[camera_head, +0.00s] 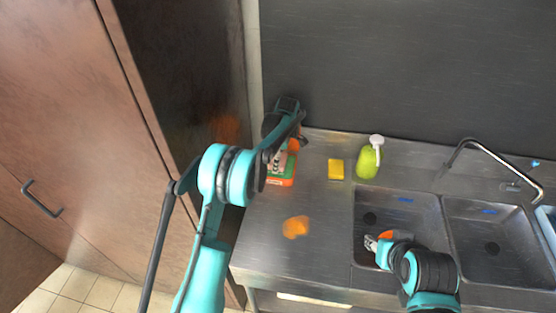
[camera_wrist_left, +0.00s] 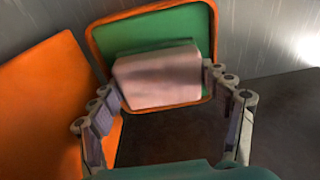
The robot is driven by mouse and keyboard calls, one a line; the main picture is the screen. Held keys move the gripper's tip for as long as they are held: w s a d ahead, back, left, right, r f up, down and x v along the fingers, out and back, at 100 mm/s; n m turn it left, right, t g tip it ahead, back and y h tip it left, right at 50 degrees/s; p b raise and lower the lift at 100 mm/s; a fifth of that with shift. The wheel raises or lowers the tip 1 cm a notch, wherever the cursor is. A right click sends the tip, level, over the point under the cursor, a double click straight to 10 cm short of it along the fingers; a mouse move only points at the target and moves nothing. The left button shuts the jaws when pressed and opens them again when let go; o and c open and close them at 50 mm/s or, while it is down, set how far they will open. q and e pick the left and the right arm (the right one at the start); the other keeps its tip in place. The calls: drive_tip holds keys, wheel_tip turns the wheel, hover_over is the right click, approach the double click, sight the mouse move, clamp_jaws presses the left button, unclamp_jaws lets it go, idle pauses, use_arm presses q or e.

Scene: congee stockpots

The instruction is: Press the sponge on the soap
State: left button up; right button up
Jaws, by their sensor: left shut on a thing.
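My left gripper (camera_wrist_left: 166,92) is shut on a pale pinkish block (camera_wrist_left: 158,80), with a finger on each side. The block is over a green tray with an orange rim (camera_wrist_left: 99,54), which also shows on the counter in the head view (camera_head: 284,182). I cannot tell whether the block touches the tray, or whether it is the soap. A yellow sponge-like block (camera_head: 336,169) lies apart on the counter to the right. A green soap bottle with a white pump (camera_head: 368,162) stands beside it. My right gripper (camera_head: 371,243) is over the left sink basin, its jaws unclear.
An orange object (camera_wrist_left: 50,100) lies left of the tray in the wrist view. The steel counter (camera_head: 262,245) has free room in front. Two sink basins (camera_head: 490,240) and a tap (camera_head: 490,150) are at the right. A tall brown cabinet (camera_head: 60,110) stands left.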

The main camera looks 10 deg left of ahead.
idle(0.4)
use_arm(q)
drive_tip(key=shift+r+p, duration=1.8)
drive_tip(key=shift+r, duration=1.7)
drive_tip(key=shift+f, duration=0.1)
